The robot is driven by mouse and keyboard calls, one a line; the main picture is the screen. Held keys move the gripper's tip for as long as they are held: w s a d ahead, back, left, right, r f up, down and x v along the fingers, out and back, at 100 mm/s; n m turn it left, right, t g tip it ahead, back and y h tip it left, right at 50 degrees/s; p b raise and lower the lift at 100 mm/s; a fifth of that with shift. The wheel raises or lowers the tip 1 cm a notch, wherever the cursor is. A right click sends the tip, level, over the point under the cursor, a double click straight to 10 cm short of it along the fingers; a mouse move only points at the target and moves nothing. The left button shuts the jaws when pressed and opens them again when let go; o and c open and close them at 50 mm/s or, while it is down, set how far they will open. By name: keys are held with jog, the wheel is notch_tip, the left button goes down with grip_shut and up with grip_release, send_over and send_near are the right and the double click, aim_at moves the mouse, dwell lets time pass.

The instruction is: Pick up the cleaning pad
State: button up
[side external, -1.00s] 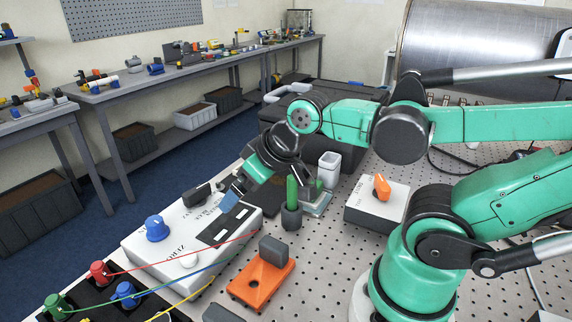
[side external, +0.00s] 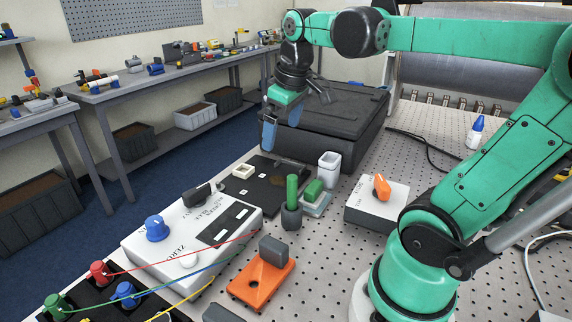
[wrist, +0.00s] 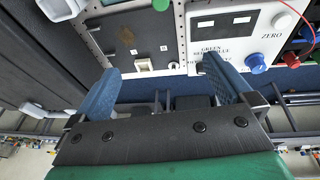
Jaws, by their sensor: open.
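The cleaning pad is probably the small green block (side external: 314,188) resting on a pale tray (side external: 317,202) in the side view, beside a green upright handle in a dark holder (side external: 292,205). A bit of green (wrist: 160,4) shows at the top edge of the wrist view, but I cannot tell which of the two it is. My gripper (side external: 269,135) hangs above the back left of the table, to the left of and well above the block. In the wrist view its blue fingers (wrist: 160,65) are spread with nothing between them.
A black plate (side external: 240,189) with a small white square part lies below my gripper. A white cup (side external: 329,168), a grey box with an orange knob (side external: 366,209), a white control box (side external: 150,250) and a large black case (side external: 340,125) stand around. Wires cross the front.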

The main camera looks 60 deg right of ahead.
jog(key=s+d+g+y, duration=0.1)
jog(key=s+d+g, duration=0.2)
jog(key=d, duration=0.5)
send_over(314, 185)
notch_tip(314, 185, down, 12)
jog(key=shift+r, duration=0.25)
jog(key=shift+f, duration=3.1)
jog(key=c, duration=1.2)
